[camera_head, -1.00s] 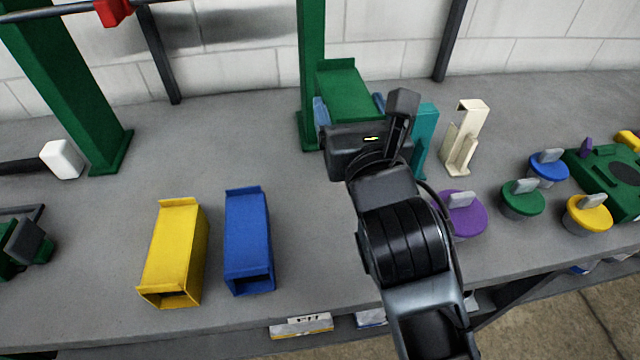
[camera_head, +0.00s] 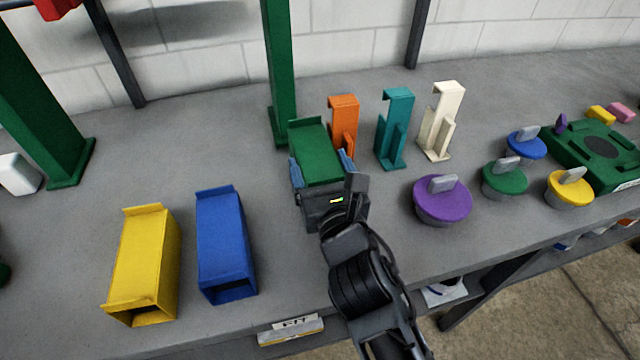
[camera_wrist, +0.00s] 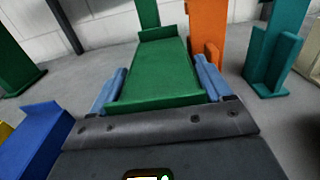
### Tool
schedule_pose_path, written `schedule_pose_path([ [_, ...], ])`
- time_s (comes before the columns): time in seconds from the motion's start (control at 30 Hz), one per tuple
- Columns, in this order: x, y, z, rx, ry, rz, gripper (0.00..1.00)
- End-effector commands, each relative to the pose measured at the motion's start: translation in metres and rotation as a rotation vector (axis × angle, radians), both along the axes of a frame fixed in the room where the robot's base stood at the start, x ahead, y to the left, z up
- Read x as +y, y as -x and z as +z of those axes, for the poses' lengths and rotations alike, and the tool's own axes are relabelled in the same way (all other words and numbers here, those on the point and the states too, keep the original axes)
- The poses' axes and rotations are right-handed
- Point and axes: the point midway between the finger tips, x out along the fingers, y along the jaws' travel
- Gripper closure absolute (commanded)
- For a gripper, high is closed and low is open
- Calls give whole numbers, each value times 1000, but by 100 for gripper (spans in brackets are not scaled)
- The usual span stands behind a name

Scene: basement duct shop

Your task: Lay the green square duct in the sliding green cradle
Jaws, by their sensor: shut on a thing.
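The green square duct (camera_head: 317,155) is held in my gripper (camera_head: 321,168), whose blue finger pads press on its two sides near its close end. It points away from me, over the middle of the bench, with its upturned lip at the far end. It also shows in the wrist view (camera_wrist: 160,72), between the pads of my gripper (camera_wrist: 160,86). Whether its underside touches the bench cannot be told. I cannot make out the sliding green cradle for sure; only a dark green scrap shows at the left edge of the head view.
A blue duct (camera_head: 224,240) and a yellow duct (camera_head: 145,262) lie to the left. Orange (camera_head: 344,115), teal (camera_head: 393,125) and cream (camera_head: 440,120) upright pieces stand behind right. A purple lid (camera_head: 442,203) is at right. Green posts (camera_head: 280,75) rise behind. Bench (camera_head: 210,140) is clear behind the blue duct.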

Motion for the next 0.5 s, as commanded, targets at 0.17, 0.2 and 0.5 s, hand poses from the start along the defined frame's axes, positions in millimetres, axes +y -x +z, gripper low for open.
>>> schedule_pose_path([
  [0.17,0,0,-31,1,1,0,60],
  [0.2,0,0,-34,1,1,1,60],
  [0.5,0,0,-34,0,0,1,60],
])
